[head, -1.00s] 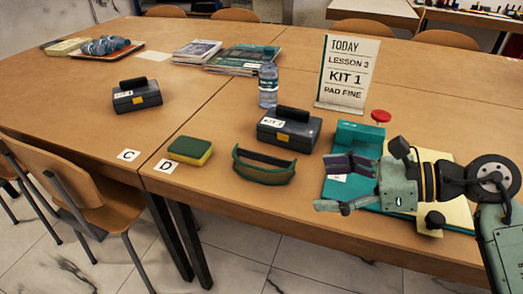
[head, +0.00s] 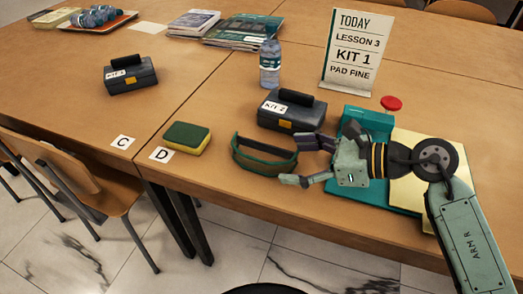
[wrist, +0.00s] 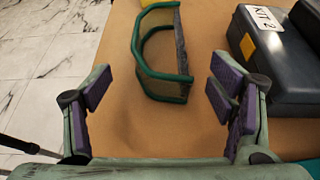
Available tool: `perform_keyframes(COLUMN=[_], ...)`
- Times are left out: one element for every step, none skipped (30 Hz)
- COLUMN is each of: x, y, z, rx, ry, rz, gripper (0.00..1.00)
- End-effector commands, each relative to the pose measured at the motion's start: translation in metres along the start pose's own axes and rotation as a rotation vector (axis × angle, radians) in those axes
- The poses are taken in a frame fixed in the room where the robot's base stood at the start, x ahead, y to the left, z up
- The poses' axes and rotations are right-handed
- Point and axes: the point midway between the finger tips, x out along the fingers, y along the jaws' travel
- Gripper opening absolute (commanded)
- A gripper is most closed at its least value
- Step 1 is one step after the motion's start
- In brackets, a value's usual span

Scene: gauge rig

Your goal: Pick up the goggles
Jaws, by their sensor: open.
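The goggles (head: 264,157), with a green rim and a dark strap, lie on the table between the sponge and my gripper in the head view. In the wrist view the goggles (wrist: 141,65) lie ahead of the fingers, their near end at about the height of the fingertips in the picture. My gripper (head: 308,162) is open and empty, just right of the goggles, its fingers pointing left toward them. In the wrist view the two purple-padded fingers (wrist: 158,90) are spread wide, one to each side of the goggles' near end. I see no contact with the goggles.
The KIT 2 case (head: 291,110) stands close behind the goggles and beside one finger. A green and yellow sponge (head: 187,138) lies to the left. A teal rig with a red button (head: 391,103) is behind my arm. A bottle (head: 270,64) and a sign (head: 352,50) stand farther back.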

Motion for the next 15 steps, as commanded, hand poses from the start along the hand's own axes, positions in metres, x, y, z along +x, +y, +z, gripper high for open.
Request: perform_keyframes(x=[0.007, 0.012, 0.017, 0.021, 0.023, 0.026, 0.027, 0.028, 0.029, 0.029, 0.029, 0.029, 0.029, 0.029, 0.028], y=[0.002, 0.002, 0.002, 0.001, 0.001, 0.001, 0.001, 0.001, 0.001, 0.001, 0.001, 0.001, 0.001, 0.001, 0.001], z=[0.004, 0.003, 0.003, 0.003, 0.002, 0.001, 0.001, 0.001, 0.001, 0.0, 0.0, 0.0, 0.0, 0.0, 0.0], rx=[0.0, -0.001, 0.0, 0.0, -0.001, -0.001, -0.001, -0.001, -0.001, -0.001, -0.001, -0.001, -0.001, -0.001, -0.001], ry=[-0.001, -0.001, -0.001, -0.001, -0.001, -0.001, -0.001, -0.001, -0.001, -0.001, -0.001, -0.001, -0.001, -0.001, -0.001], rz=[0.004, 0.004, 0.004, 0.003, 0.002, 0.002, 0.002, 0.001, 0.0, 0.0, 0.0, 0.0, 0.0, 0.0, 0.0], gripper=[0.77, 0.77, 0.77, 0.77, 0.77, 0.77, 0.77, 0.77, 0.77, 0.77, 0.77, 0.77, 0.77, 0.77, 0.74])
